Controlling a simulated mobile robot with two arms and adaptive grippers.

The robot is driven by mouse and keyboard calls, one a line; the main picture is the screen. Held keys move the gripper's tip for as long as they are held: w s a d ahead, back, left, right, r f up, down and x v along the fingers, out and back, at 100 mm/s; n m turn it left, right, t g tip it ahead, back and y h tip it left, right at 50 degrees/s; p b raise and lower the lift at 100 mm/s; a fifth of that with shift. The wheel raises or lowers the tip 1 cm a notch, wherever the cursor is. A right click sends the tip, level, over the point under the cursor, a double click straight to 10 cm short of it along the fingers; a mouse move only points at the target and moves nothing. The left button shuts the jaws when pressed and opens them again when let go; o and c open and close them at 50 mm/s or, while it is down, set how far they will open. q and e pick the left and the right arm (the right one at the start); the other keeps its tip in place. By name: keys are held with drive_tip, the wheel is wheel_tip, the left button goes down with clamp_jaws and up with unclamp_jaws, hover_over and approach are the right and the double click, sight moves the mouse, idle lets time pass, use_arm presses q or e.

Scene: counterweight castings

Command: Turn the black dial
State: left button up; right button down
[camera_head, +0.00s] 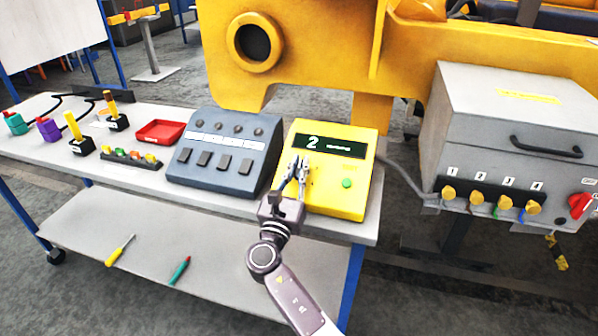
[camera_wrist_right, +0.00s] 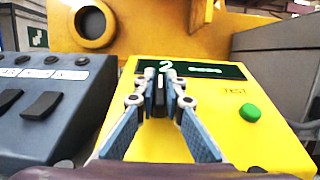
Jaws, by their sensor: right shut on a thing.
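The yellow tester box (camera_head: 360,190) stands on the table, with a dark display (camera_head: 330,146) showing a 2 and a green button (camera_head: 347,183). My right gripper (camera_head: 300,166) reaches over the front of the box. In the right wrist view its fingertips (camera_wrist_right: 161,82) are shut on the black dial (camera_wrist_right: 160,97), just below the display. The green button (camera_wrist_right: 249,112) under the word TEST lies to the right, clear of the fingers. My left gripper is not in view.
A grey-blue console (camera_head: 222,152) with rocker switches and small knobs stands close on the left. A red tray (camera_head: 160,132) lies beyond it. A grey cabinet (camera_head: 510,130) with yellow knobs and a red switch (camera_head: 580,205) stands at the right.

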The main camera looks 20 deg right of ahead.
idle(0.4)
drive_tip(key=c, duration=2)
unclamp_jaws()
